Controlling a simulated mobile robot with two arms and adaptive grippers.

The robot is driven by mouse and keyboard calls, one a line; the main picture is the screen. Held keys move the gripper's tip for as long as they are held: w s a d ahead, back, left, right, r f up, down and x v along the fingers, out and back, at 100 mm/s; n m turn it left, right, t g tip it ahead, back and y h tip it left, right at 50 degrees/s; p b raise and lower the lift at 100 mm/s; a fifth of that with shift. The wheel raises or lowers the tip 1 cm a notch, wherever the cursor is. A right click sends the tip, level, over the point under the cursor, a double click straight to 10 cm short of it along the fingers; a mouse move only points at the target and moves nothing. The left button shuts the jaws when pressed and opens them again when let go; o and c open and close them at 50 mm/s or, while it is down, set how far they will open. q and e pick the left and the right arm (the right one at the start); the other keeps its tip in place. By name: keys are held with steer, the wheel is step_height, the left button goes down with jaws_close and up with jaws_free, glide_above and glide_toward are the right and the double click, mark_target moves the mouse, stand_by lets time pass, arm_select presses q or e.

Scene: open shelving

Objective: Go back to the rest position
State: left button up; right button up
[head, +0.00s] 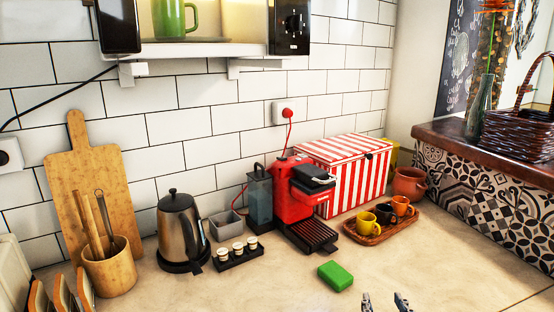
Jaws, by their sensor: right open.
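My right gripper (386,302) shows only at the bottom edge of the head view, right of the middle. Its two fingertips stand apart with nothing between them. It is in front of the green sponge-like block (335,276), which lies on the counter. The rest of the right gripper and its arm are below the picture. My left gripper is not in the head view.
A red coffee machine (293,203), a kettle (181,228), a wooden tray with cups (369,238) and a striped box (346,170) stand along the wall. A utensil pot (110,268) is at left. The front counter (230,290) is clear.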

steer(key=s+a+f+n+g+y, duration=0.1)
steer(key=s+f+g, duration=0.3)
steer(key=s+f, duration=0.45)
steer(key=s+a+f+n+g+y, duration=0.1)
steer(key=s+f+g, duration=0.3)
steer(key=s, duration=0.7)
steer(key=s+a+f+n+g, duration=0.1)
steer(key=s+f+g, duration=0.2)
steer(key=s+f, duration=0.55)
steer(key=s+f+g, duration=0.1)
steer(key=s+f, duration=0.1)
steer(key=f, duration=1.1)
steer(key=s+f, duration=0.2)
steer(key=f, duration=1.1)
steer(key=s+d+f+g, duration=0.1)
steer(key=s+d+f, duration=0.1)
steer(key=s+f, duration=1.3)
steer(key=shift+s+d, duration=0.3)
steer(key=shift+s, duration=0.35)
